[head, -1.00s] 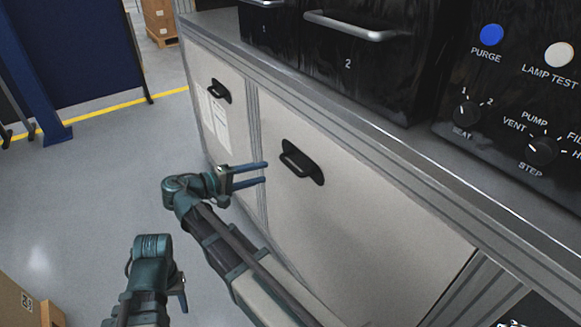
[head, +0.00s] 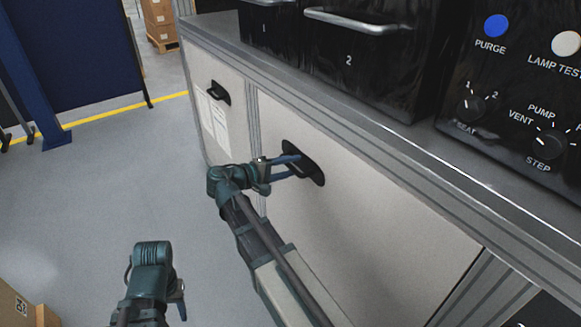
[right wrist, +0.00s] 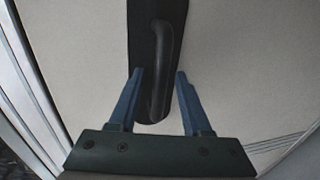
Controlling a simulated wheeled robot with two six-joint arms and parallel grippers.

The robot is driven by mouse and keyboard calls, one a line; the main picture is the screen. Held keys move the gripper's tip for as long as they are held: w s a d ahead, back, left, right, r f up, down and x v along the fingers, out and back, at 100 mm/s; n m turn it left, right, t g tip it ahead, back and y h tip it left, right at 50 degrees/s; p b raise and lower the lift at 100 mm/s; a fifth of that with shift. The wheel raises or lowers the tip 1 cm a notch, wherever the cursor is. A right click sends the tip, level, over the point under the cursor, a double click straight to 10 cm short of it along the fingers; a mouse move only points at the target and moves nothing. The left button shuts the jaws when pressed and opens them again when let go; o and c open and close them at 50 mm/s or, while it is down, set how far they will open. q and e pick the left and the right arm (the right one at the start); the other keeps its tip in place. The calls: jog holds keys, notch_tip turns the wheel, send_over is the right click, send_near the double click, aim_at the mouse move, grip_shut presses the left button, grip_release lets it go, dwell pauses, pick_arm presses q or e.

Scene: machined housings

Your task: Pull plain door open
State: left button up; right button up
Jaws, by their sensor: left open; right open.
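The plain door (head: 350,220) is the light grey cabinet door without papers, and it looks shut. Its black bar handle (head: 306,166) sits on a dark plate near the door's upper left part. My right gripper (head: 297,164) is at this handle with its blue fingers open. In the right wrist view the handle (right wrist: 164,60) runs between the two fingertips, with one finger on each side and gaps showing. In the head view the fingers hide part of the handle. My left gripper (head: 180,297) is low at the left over the floor, away from the doors; its fingers are partly hidden.
A second door (head: 219,130) with papers and a black handle stands to the left. Above the doors runs a grey counter edge (head: 400,155), with black drawers and a control panel on top. Grey floor (head: 110,200) is free at left; a cardboard box (head: 20,305) is at bottom left.

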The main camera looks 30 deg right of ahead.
grip_shut()
dwell(1.3)
